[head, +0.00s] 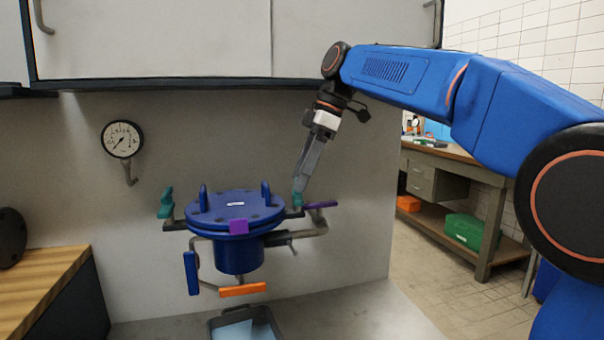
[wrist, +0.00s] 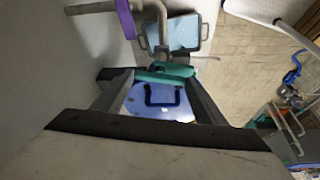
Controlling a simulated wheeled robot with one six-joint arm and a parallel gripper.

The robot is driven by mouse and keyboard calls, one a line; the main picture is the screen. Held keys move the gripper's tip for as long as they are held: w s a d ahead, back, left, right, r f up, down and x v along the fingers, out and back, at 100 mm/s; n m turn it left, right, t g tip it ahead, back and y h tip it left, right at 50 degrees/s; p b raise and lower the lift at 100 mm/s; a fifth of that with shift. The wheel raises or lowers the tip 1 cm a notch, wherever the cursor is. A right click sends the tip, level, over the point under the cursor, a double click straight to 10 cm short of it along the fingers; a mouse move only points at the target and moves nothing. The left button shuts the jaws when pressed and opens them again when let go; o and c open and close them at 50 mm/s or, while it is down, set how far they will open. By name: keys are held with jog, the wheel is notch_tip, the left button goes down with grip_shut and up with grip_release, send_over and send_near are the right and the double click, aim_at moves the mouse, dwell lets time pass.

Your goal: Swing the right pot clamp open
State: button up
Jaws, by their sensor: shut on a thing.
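The blue pot (head: 236,215) with its bolted lid stands in the middle of the head view. Its right clamp (head: 298,199) is a teal piece at the lid's right side. A matching teal left clamp (head: 166,203) stands upright at the lid's left. My gripper (head: 299,190) reaches down from above and is shut on the right clamp. In the wrist view the teal clamp (wrist: 165,72) lies between my fingertips, with the blue lid (wrist: 150,101) and one lid handle (wrist: 162,95) beyond it. The fingers partly hide the clamp.
A purple handle (head: 321,205) sits just right of the clamp. A blue handle (head: 191,273) and an orange handle (head: 243,290) hang below the pot. A tray (head: 215,325) stands beneath. A gauge (head: 122,139) is on the wall, under cabinets (head: 150,40).

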jog(key=shift+n, duration=0.5)
jog(key=o, duration=1.1)
jog(key=shift+c, duration=0.2)
jog(key=shift+w+r, duration=0.1)
jog(key=w+d+r, duration=0.2)
jog(key=d+r, duration=0.2)
jog(key=d, duration=0.9)
jog(key=shift+d+r, duration=0.2)
jog(key=shift+d, duration=0.15)
jog(key=shift+w, duration=0.1)
